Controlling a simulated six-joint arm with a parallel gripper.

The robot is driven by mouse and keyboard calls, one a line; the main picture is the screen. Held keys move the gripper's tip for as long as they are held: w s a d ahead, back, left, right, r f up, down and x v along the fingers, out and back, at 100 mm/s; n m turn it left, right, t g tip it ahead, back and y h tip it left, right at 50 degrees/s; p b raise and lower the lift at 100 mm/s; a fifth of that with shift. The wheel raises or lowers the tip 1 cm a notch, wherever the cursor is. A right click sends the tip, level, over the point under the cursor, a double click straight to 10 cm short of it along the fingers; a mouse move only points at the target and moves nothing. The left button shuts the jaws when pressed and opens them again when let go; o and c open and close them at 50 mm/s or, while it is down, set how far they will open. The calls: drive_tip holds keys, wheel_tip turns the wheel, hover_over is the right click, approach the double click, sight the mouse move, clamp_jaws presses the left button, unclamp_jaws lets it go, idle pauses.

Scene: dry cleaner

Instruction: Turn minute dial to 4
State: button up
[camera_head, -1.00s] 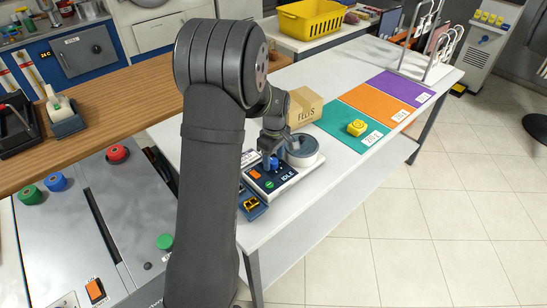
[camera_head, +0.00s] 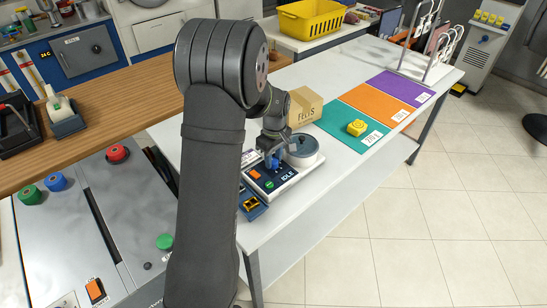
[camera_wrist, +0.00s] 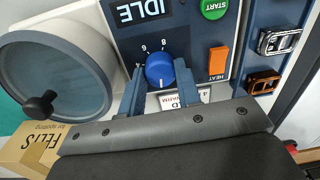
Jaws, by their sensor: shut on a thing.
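The blue minute dial (camera_wrist: 160,70) is on the dark control panel (camera_wrist: 196,22) in the wrist view. White numerals, including 6 and 8, show around its far side. I cannot clearly tell which numeral it points to. My gripper (camera_wrist: 159,88) has a blue finger on either side of the dial and is shut on it. In the head view my gripper (camera_head: 272,163) is down over the panel (camera_head: 266,181) on the white table, and the fingers mostly hide the dial. The display (camera_wrist: 142,10) reads IDLE.
A green START button (camera_wrist: 214,8) and an orange HEAT switch (camera_wrist: 218,63) are right of the dial. A round lidded drum (camera_wrist: 58,75) is left. A FELTS box (camera_head: 305,106) stands behind. Colored mats and a yellow block (camera_head: 357,128) lie farther right.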

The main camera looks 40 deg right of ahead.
sight(274, 162)
drive_tip(key=m, duration=1.8)
drive_tip(key=shift+m, duration=0.3)
idle(0.4)
drive_tip(key=o, duration=1)
drive_tip(key=shift+a, duration=0.1)
drive_tip(key=shift+c, duration=0.2)
drive_tip(key=shift+r, duration=0.1)
wheel_tip(274, 162, up, 17)
drive_tip(key=shift+s+r, duration=0.15)
drive_tip(key=shift+s, duration=0.15)
